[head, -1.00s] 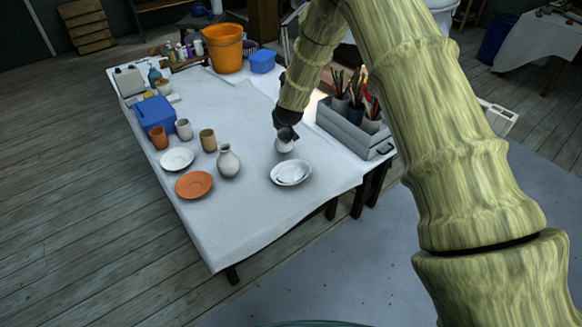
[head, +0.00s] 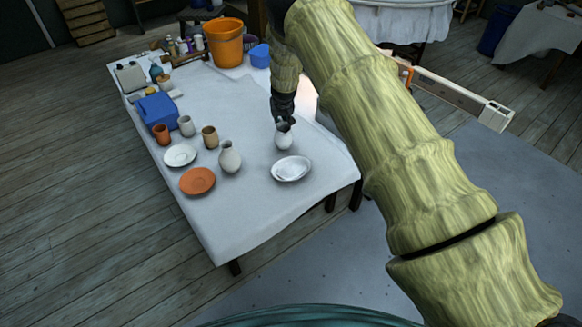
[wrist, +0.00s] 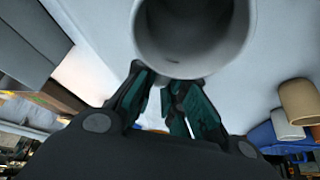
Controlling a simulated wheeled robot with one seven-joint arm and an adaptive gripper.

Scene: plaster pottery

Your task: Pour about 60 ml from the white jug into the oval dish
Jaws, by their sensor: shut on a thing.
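The white jug (head: 284,139) is near the right side of the white-covered table in the head view, close behind the oval dish. My gripper (head: 285,122) is shut on it; the fingers (wrist: 165,95) meet the jug (wrist: 190,35) in the wrist view, where its round opening fills the top. The jug looks about upright; I cannot tell whether its base touches the cloth. The white oval dish (head: 291,168) lies in front of the jug. It has a pale inside, and I cannot tell whether it holds liquid.
A white vase (head: 229,157), an orange saucer (head: 197,181), a white saucer (head: 180,155) and several cups stand left of the dish. A blue box (head: 157,112) and an orange bucket (head: 224,43) are farther back. The cloth (head: 245,215) in front is clear.

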